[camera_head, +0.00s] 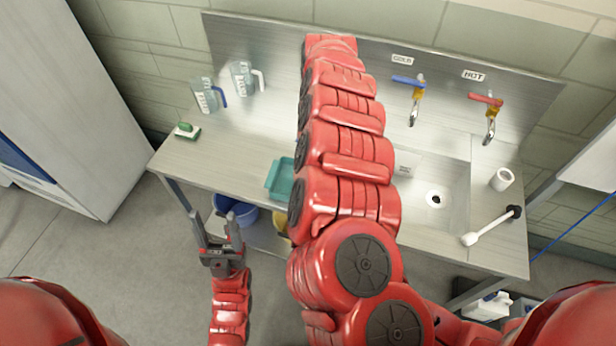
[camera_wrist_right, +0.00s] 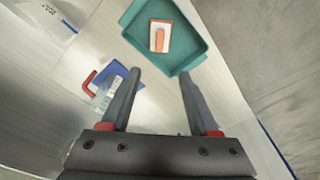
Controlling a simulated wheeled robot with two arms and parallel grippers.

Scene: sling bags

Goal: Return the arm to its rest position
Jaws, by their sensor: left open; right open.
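My left gripper (camera_head: 214,222) is in the head view at the lower left, in front of the counter, with its fingers apart and nothing between them. My right arm (camera_head: 345,150) stretches up across the middle of the head view over the counter, and its gripper is hidden there. In the right wrist view my right gripper (camera_wrist_right: 160,72) is open and empty, with its fingers pointing toward the counter. A teal tray (camera_wrist_right: 137,12) lies just beyond the fingertips, holding a white and orange item (camera_wrist_right: 160,36). Part of the tray (camera_head: 275,180) shows beside my right arm in the head view.
The metal counter (camera_head: 235,150) holds two jugs (camera_head: 205,96) (camera_head: 242,78), a green sponge (camera_head: 186,128), a sink basin (camera_head: 445,185), a white cup (camera_head: 502,179) and a white brush (camera_head: 490,227). Blue and red taps stand behind the sink. A blue bucket (camera_head: 238,212) is below the counter.

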